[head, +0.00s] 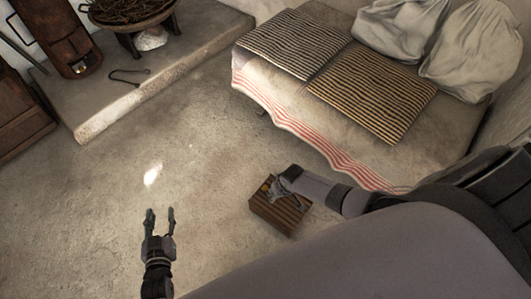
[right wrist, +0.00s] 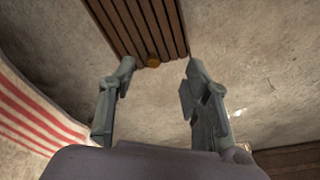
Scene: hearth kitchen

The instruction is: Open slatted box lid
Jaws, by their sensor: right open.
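The slatted box (head: 285,215) is small and brown and sits on the floor in front of the bed. Its dark slatted top also shows at the top of the right wrist view (right wrist: 135,22), where the lid looks closed. A small orange-brown knob (right wrist: 153,60) is at the near edge of the slats. My right gripper (right wrist: 160,68) is open, its fingertips on either side of the knob and apart from it; in the head view it partly hides the box. My left gripper (head: 160,211) is open and empty above bare floor, left of the box.
A bed (head: 310,108) with two striped cushions and pale sacks stands behind the box; its red-striped cloth hangs close by. A raised stone hearth (head: 150,75) with a brazier (head: 130,12) is at the upper left. The floor left of the box is clear.

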